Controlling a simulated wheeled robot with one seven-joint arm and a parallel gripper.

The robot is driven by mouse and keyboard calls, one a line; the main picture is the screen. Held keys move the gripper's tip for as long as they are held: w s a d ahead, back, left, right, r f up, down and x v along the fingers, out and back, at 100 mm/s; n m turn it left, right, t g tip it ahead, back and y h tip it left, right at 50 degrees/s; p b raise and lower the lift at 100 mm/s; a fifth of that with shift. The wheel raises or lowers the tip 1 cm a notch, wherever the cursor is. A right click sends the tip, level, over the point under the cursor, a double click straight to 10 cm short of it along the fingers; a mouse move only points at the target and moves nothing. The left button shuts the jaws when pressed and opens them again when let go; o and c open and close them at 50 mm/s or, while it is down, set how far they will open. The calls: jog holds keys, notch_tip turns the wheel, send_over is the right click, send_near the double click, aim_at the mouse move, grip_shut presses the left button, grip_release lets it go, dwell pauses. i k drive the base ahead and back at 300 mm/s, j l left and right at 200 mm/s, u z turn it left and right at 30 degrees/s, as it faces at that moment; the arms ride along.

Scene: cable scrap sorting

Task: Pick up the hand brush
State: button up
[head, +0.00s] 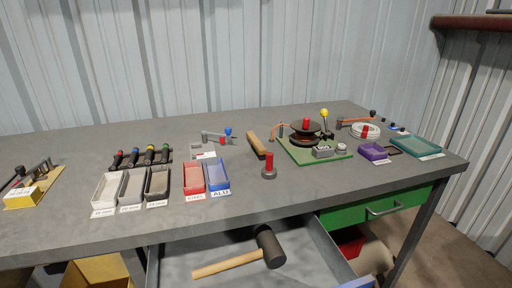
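The likely hand brush (256,144) is a brown, wood-coloured, elongated piece with a dark edge. It lies slantwise on the grey workbench, near the middle of the head view. Its bristles cannot be made out clearly. A green board with a black reel lies to its right, and a red-handled piece on a round grey base stands just in front of it. My gripper is not in view.
The workbench (90,242) holds small trays, including a red tray (193,177) and a blue tray (216,174). The green board (340,156) carries several parts. Below the front edge, an open drawer (325,250) holds a mallet (238,261). Bare bench lies behind the brush.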

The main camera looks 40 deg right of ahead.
aim_at(258, 148)
jog(key=i+j+z, duration=0.2)
jog(key=j, duration=0.15)
jog(key=i+j+z, duration=0.25)
jog(key=j, duration=0.15)
jog(key=i+j+z, duration=0.2)
jog(key=j, duration=0.2)
jog(key=j+z, duration=0.25)
jog(key=j, duration=0.15)
jog(key=i+j+z, duration=0.2)
jog(key=j, duration=0.25)
jog(key=k, duration=0.05)
